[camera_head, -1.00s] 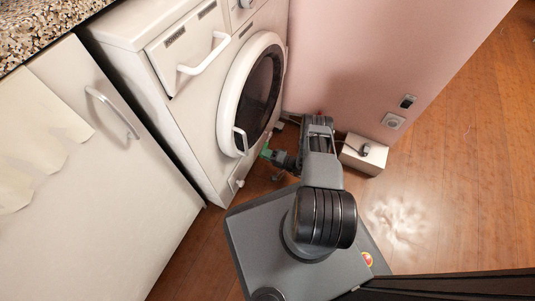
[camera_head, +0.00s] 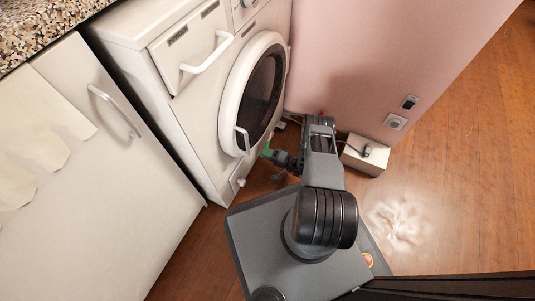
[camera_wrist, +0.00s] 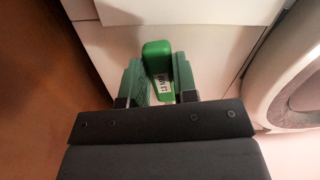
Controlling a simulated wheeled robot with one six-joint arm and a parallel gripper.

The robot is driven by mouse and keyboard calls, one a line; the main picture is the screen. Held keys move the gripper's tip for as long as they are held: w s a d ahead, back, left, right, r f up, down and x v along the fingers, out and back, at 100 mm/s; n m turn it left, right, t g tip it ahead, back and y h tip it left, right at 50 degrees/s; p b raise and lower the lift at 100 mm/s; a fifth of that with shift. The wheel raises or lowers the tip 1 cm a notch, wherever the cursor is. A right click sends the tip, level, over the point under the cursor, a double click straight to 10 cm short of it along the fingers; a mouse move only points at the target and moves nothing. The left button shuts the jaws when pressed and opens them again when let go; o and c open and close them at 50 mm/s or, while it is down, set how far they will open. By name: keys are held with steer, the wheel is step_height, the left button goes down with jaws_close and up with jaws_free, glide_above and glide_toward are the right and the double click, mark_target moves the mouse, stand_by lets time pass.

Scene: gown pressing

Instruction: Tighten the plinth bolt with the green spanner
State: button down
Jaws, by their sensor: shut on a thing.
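The green spanner (camera_wrist: 157,58) stands between the two fingers of my gripper (camera_wrist: 160,82) in the wrist view. A white label reading "13 MM" is on it. My gripper is shut on it. In the head view my gripper (camera_head: 275,156) is low at the front of the white washing machine (camera_head: 205,124), below its round door. A bit of green (camera_head: 266,149) shows at its tip, close to the machine's lower front. I cannot make out the plinth bolt in either view. The spanner's far end is hidden, so I cannot tell whether it touches anything.
A small flap with a white knob (camera_head: 241,183) is at the machine's lower front. A white box (camera_head: 366,155) with a plug and cable stands right of my arm by the pink wall (camera_head: 350,60). A white cabinet (camera_head: 110,190) is on the left. Wooden floor is clear at right.

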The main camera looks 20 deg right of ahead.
steer(key=shift+w+a, duration=0.1)
steer(key=shift+w, duration=0.05)
steer(key=shift+w+a, duration=0.3)
steer(key=shift+w+a, duration=0.2)
stand_by(1.0)
steer(key=shift+w+a, duration=0.15)
steer(key=shift+w, duration=0.05)
stand_by(0.4)
steer(key=shift+r, duration=0.1)
steer(key=shift+w+a+r+m+p, duration=0.1)
steer(key=shift+r+m+p, duration=0.5)
steer(key=shift+r+m, duration=1)
steer(key=shift+f, duration=0.15)
